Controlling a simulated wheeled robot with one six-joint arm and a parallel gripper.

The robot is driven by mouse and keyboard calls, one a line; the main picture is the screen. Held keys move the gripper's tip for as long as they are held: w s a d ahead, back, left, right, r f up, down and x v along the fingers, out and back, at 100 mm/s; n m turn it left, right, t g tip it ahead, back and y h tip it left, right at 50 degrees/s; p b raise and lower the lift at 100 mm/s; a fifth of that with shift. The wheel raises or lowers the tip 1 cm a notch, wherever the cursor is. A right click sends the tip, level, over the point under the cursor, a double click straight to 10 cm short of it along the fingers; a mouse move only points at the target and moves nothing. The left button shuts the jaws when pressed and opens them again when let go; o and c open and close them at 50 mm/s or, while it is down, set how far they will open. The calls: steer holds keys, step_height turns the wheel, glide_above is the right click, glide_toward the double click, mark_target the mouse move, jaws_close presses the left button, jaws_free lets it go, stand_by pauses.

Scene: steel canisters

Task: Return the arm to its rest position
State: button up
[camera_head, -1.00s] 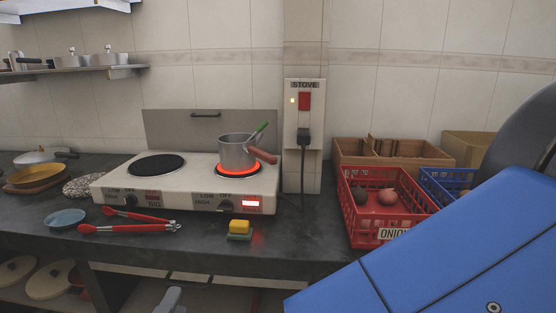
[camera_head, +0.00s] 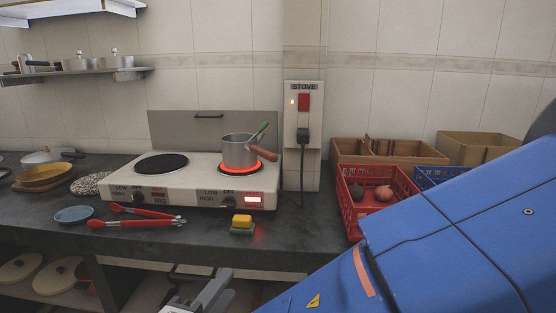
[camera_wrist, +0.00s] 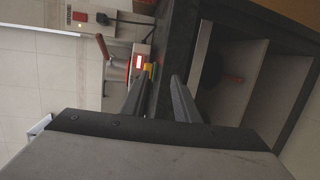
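My blue arm fills the lower right of the head view. My gripper (camera_head: 208,292) shows at the bottom edge of that view, in front of the counter and partly cut off. In the wrist view my gripper (camera_wrist: 160,78) has its two dark fingers apart, with nothing between them. That view is turned on its side, and the counter's dark front edge lies beyond the fingers. The gripper touches nothing that I can see.
A two-plate stove (camera_head: 199,176) stands on the dark counter (camera_head: 60,238). A pot (camera_head: 238,151) sits on its glowing right plate. Red tongs (camera_head: 130,222), a sponge (camera_head: 242,221) and a blue plate (camera_head: 74,215) lie in front. A red crate (camera_head: 352,207) is partly behind my arm.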

steer(key=w+d+f+m+g+h, duration=0.2)
steer(key=w+d+g, duration=0.2)
steer(key=d, duration=0.6)
steer(key=w+d+f+m+g+h, duration=0.1)
steer(key=w+d+f+m+g, duration=0.2)
steer(key=d, duration=0.8)
steer(key=s+d+f+m+g+y, duration=0.1)
steer(key=s+d+m+g+y, duration=0.1)
steer(key=d, duration=0.7)
steer(key=s+d+f+m+g+y, duration=0.1)
steer(key=s+d+m+y, duration=0.4)
steer(key=s+d+m, duration=0.2)
steer(key=shift+d+f+m+g, duration=0.2)
steer(key=shift+d+m+g, duration=0.2)
steer(key=shift+d+m, duration=0.5)
